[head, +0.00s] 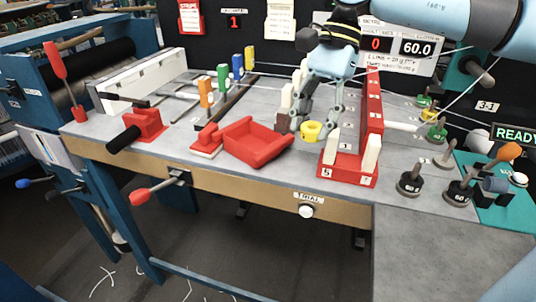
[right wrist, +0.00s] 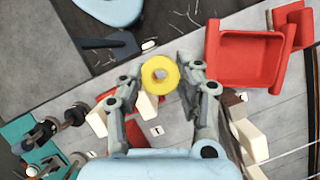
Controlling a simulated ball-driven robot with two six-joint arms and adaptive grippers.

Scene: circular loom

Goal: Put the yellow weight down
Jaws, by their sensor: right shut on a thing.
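The yellow weight (head: 311,131) is a small ring-shaped piece with a hole in its middle. My right gripper (head: 309,127) comes down from the top right and is shut on it. In the right wrist view the yellow weight (right wrist: 160,75) sits between the two fingertips (right wrist: 158,78). It is between the red tray (head: 256,142) and the numbered red rack (head: 347,168). I cannot tell whether its underside touches the grey table top (head: 420,222). My left gripper does not show.
White blocks stand in the red rack. Dark weights with upright pins (head: 410,183) and green and yellow ones (head: 436,132) stand to the right. Coloured pegs (head: 224,78) stand at the back left. The front right of the table is bare.

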